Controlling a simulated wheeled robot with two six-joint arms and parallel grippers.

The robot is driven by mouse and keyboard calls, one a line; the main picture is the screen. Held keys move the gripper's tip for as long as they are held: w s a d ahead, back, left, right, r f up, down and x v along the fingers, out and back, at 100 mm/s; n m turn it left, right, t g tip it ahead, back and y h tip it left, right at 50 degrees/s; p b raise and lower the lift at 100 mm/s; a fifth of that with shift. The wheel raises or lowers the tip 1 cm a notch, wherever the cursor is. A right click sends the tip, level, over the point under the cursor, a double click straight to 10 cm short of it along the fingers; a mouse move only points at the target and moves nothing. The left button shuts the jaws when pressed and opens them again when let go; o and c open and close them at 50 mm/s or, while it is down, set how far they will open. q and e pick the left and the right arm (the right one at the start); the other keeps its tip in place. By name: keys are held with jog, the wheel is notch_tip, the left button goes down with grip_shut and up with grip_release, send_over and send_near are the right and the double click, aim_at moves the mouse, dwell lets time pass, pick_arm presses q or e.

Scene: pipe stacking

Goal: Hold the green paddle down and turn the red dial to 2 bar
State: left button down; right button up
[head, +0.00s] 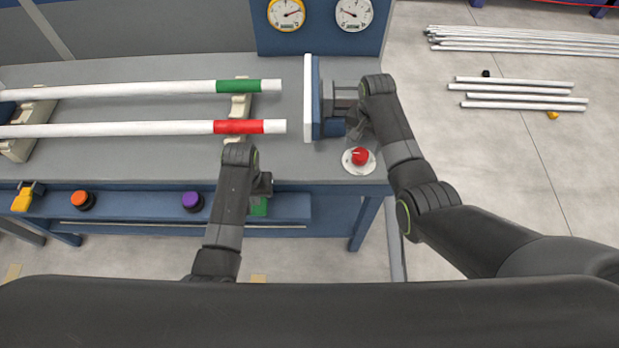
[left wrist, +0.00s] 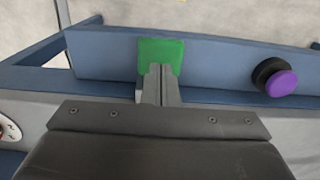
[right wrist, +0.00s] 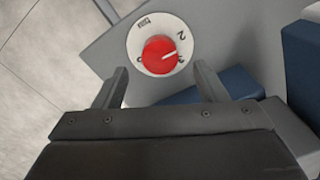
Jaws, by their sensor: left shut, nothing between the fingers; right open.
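The green paddle (head: 259,207) is on the blue front rail of the bench. My left gripper (head: 263,190) is shut and empty, its fingertips overlapping the paddle. In the left wrist view, the shut fingers (left wrist: 159,72) lie across the green plate (left wrist: 150,50); I cannot tell if they press it. The red dial (head: 360,156) sits on a white disc at the bench's right corner. My right gripper (head: 352,128) is open above it. In the right wrist view, the dial (right wrist: 158,54) is beyond the open fingers, untouched. Its white line points right, below the printed 2.
Two gauges (head: 286,14) (head: 354,13) stand at the back. A white and blue upright plate (head: 312,98) is left of my right gripper. Green-banded (head: 150,88) and red-banded (head: 130,129) pipes lie on supports. Orange (head: 82,200) and purple (head: 192,201) knobs are on the rail.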

jog(key=shift+r, duration=0.75)
pick_arm(q)
notch_tip(320, 180, up, 10)
dwell(0.6)
dwell(0.4)
